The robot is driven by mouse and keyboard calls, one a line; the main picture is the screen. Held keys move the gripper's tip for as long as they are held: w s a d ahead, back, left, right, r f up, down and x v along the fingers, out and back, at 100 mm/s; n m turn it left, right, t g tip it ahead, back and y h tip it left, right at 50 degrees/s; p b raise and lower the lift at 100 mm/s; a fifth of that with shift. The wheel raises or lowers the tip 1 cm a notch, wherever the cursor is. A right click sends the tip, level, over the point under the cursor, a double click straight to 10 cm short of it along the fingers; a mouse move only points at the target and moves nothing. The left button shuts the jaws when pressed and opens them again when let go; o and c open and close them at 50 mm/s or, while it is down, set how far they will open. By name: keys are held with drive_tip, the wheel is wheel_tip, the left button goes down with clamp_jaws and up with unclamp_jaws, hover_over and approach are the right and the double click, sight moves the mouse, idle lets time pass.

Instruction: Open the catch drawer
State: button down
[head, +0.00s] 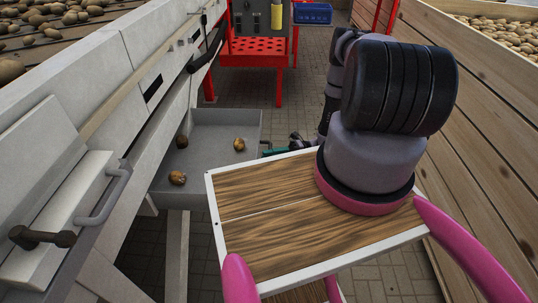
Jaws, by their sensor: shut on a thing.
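The catch drawer (222,121) is a grey metal tray on the side of the light grey machine. It stands pulled out, with its inside open to view. Several potatoes lie in it, among them a golden one (239,144) and a brown one (177,178). My gripper (268,149) is at the drawer's right, outer side, shut on what seems to be the drawer's handle. The handle itself and the grip are small and partly hidden by the drawer edge and my own body.
The grey machine (126,103) runs along the left, with a grey bar handle (103,196) nearby. A red stand (257,48) and blue crate (312,13) are at the back. A wooden crate wall (465,110) closes the right. Paved floor (302,100) shows between.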

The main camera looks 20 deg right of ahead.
drive_tip(key=shift+d, duration=0.2)
drive_tip(key=c, duration=0.8)
unclamp_jaws()
drive_tip(key=shift+c, duration=0.2)
drive_tip(key=d+f, duration=0.2)
drive_tip(key=d, duration=0.8)
drive_tip(key=shift+w+d, duration=0.2)
drive_tip(key=shift+d, duration=0.15)
drive_tip(key=shift+r, duration=0.1)
